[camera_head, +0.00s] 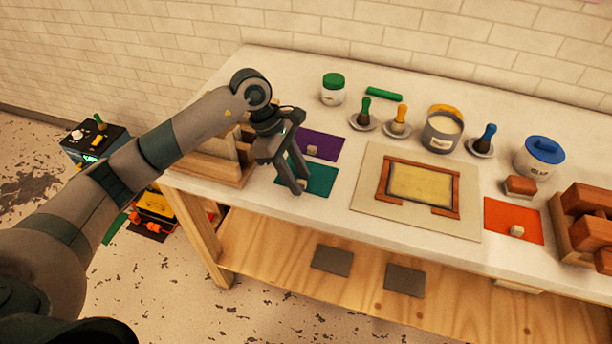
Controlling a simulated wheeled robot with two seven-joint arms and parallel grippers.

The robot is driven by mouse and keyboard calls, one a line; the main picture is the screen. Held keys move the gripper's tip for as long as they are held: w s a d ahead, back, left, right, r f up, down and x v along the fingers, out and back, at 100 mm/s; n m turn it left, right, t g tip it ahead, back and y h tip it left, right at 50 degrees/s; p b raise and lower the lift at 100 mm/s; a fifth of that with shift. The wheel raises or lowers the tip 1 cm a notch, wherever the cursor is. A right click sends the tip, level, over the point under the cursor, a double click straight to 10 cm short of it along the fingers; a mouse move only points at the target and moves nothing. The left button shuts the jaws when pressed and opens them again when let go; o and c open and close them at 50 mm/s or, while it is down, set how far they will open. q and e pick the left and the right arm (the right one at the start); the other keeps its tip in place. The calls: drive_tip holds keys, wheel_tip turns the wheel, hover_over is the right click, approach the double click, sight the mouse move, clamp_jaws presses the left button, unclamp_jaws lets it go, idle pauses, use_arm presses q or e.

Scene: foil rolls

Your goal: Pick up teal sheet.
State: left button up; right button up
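The teal sheet (322,181) lies flat on the left part of the white tabletop, just in front of the purple sheet. My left gripper (301,187) points down over the left part of the teal sheet. Its two fingers are apart, with a small gap between the tips, and they hide part of the sheet. A small pale block on the sheet is partly hidden by the fingers. I cannot tell whether the fingertips touch the sheet. My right gripper is not in view.
The purple sheet (322,146) lies behind. A wooden rack (213,165) stands close to the left of my gripper. A beige mat (366,204) with a framed yellow panel (420,183) lies to the right. Jars, brushes and an orange sheet (503,213) are farther off.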

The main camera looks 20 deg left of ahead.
use_arm(q)
clamp_jaws()
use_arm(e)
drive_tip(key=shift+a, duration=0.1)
use_arm(q)
drive_tip(key=shift+r, duration=0.1)
